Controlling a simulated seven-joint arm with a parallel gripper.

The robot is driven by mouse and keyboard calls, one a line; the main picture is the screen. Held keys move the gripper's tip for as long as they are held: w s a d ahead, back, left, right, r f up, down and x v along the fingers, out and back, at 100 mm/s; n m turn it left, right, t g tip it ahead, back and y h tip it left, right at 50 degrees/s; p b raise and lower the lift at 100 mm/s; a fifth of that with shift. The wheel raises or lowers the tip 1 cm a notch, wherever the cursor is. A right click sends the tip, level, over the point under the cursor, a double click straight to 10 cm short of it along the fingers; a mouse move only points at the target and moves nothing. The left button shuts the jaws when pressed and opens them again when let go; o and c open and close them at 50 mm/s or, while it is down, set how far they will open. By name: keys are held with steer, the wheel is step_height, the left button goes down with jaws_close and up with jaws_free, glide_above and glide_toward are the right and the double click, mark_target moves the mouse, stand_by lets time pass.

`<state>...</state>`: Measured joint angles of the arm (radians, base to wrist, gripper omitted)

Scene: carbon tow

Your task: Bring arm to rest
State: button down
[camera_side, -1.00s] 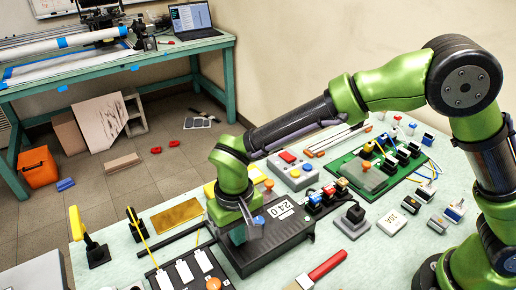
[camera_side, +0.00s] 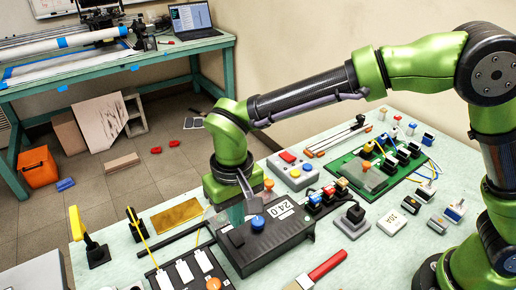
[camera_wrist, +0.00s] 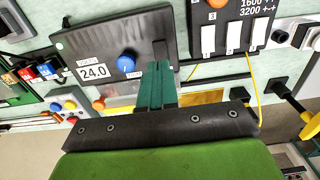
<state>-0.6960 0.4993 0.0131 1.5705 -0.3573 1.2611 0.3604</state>
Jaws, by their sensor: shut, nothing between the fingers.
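My gripper (camera_side: 236,212) has teal fingers that point down over the black box with the 24.0 display. In the wrist view the fingers (camera_wrist: 155,85) are together with nothing between them. The black box (camera_side: 262,246) lies on the pale table and carries a blue knob (camera_side: 258,223), which shows just right of the fingers in the side view. In the wrist view the knob (camera_wrist: 126,64) is left of the fingertips and apart from them. The 24.0 display (camera_wrist: 93,71) is in clear view there.
A black panel with white switches (camera_side: 184,271) lies at the front left. A green board (camera_side: 376,172) with several parts is at the back right. A red-handled tool (camera_side: 326,266) lies in front. A yellow-handled tool (camera_side: 77,224) stands at the left edge. A brass plate (camera_side: 176,216) lies behind.

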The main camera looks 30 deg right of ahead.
steer(key=shift+r, duration=0.4)
steer(key=shift+s+d+f+n, duration=0.2)
steer(key=shift+s+f+n, duration=0.2)
steer(key=shift+f, duration=0.15)
steer(key=s+d+r+m+t, duration=0.1)
steer(key=s+d+r+t, duration=0.1)
steer(key=d, duration=0.6)
steer(key=s+d+r+m+t+y, duration=0.1)
steer(key=s+d+r+m+t, duration=0.1)
steer(key=s+d+r, duration=0.3)
steer(key=s+d+r+m+t+y, duration=0.1)
steer(key=s+d+r+t, duration=0.2)
steer(key=d, duration=1)
step_height(320, 180, up, 3)
steer(key=shift+s+f+m, duration=0.15)
steer(key=shift+s+m, duration=0.1)
steer(key=shift+m, duration=0.15)
